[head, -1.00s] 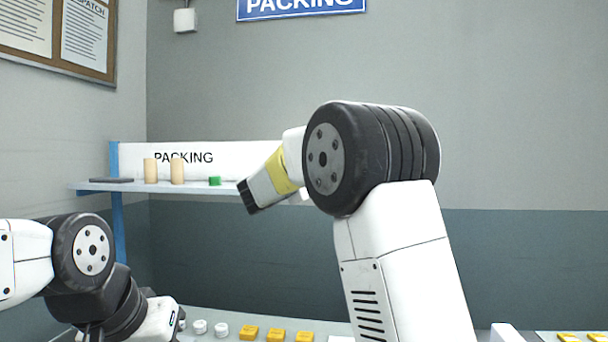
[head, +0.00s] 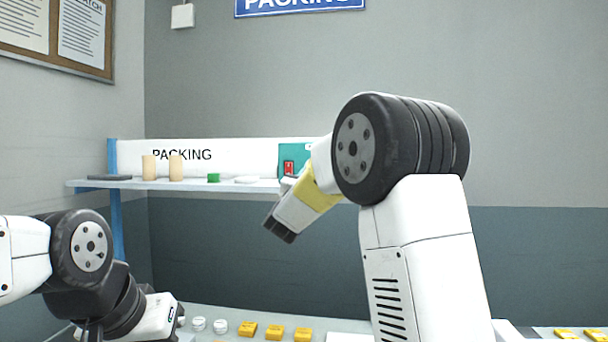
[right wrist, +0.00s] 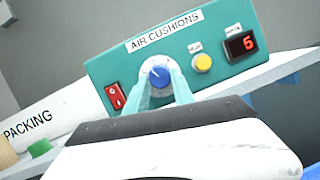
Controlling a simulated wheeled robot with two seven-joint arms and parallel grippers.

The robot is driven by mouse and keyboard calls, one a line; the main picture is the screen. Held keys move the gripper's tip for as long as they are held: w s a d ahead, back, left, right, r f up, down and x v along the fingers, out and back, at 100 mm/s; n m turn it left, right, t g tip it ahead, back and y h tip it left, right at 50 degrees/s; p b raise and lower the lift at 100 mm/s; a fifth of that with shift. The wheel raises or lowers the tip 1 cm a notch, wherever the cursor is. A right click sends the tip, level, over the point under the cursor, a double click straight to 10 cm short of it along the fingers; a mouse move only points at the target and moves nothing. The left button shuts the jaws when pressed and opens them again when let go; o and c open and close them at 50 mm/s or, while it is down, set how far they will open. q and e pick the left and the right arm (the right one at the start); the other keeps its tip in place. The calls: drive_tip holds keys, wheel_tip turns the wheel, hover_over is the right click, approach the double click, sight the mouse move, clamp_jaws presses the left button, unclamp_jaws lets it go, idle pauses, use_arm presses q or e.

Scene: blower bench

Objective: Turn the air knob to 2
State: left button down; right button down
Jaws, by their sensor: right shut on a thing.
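The air knob (right wrist: 159,77) is blue on a pale round dial, under the words AIR CUSHIONS on a teal panel (right wrist: 112,72). A light pointer mark on it faces up and left. The panel's display (right wrist: 241,44) reads a red 5. My right gripper (right wrist: 160,74) is shut on the knob, one pale teal finger on each side. In the head view the panel (head: 288,152) shows partly behind my right arm, which hides the knob. My left arm is at lower left, its fingers out of sight.
The panel stands on a shelf (head: 130,184) with two tan cylinders (head: 162,167) and a green block (head: 213,177). It also carries a red switch (right wrist: 115,96) and a yellow button (right wrist: 202,63). Yellow and white items (head: 247,329) lie on the bench below.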

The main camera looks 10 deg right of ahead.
drive_tip(key=n+y, duration=0.1)
drive_tip(key=n, duration=0.2)
drive_tip(key=n+t+y, duration=0.1)
drive_tip(key=n+y, duration=0.1)
drive_tip(key=n, duration=0.1)
drive_tip(key=shift+d+f+n, duration=0.1)
drive_tip(key=shift+d+n, duration=0.1)
drive_tip(key=shift+n, duration=0.2)
drive_tip(key=shift+n+y, duration=0.3)
drive_tip(key=c, duration=1.1)
unclamp_jaws()
drive_tip(key=shift+s, duration=0.1)
drive_tip(key=v, duration=0.7)
drive_tip(key=shift+s+a+f, duration=0.1)
drive_tip(key=shift+s+f, duration=0.1)
drive_tip(key=shift+s, duration=0.1)
